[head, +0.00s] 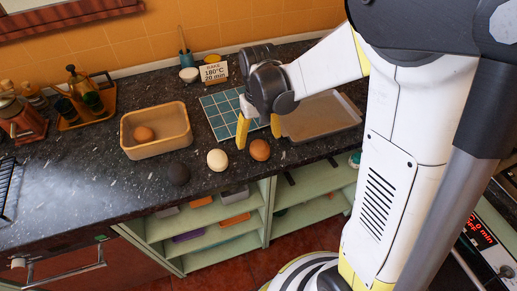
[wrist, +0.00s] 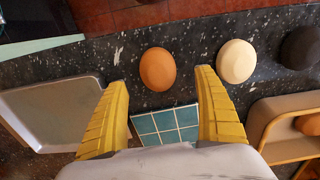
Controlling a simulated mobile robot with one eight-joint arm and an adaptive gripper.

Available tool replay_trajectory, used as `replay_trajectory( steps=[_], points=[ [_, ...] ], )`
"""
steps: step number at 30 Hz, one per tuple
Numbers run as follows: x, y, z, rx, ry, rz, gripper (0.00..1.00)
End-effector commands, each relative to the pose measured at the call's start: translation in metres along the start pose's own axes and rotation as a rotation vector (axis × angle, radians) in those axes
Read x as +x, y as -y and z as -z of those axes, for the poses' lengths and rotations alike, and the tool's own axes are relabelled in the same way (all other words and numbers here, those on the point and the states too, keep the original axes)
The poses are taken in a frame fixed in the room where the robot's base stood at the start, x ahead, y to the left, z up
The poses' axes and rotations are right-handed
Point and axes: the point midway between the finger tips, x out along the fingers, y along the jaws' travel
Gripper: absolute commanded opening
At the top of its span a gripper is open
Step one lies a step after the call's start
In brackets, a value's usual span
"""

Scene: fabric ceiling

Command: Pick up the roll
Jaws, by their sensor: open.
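A brown roll (head: 259,149) lies on the dark speckled counter near its front edge. In the wrist view the roll (wrist: 157,69) appears just past my fingertips, roughly in line with the gap. A cream roll (head: 217,159) and a dark roll (head: 178,173) lie to its left; the wrist view shows the cream roll (wrist: 236,61) and dark roll (wrist: 301,47) too. Another brown roll (head: 143,133) sits in a tan box (head: 177,117). My gripper (head: 259,128) is open and empty, its yellow fingers pointing down beside the nearest brown roll. I cannot tell its exact height.
A blue tiled board (head: 215,103) lies behind my gripper; a grey tray (head: 325,121) is to its right. A recipe sign (head: 214,72), a small cup (head: 189,75) and a wooden tray with bottles (head: 79,112) stand farther back. Open green shelves (head: 160,226) are below the counter edge.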

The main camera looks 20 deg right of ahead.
Motion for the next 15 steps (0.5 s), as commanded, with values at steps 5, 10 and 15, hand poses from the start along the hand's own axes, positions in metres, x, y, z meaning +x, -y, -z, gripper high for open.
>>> replay_trajectory(
  steps=[5,10,15],
  points=[
    [0.012,-0.001,0.000,0.000,-0.001,0.000,0.81],
    [0.039,-0.003,-0.001,0.001,-0.001,0.000,0.81],
    [0.057,-0.002,-0.001,0.001,-0.001,0.000,0.81]
  ],
)
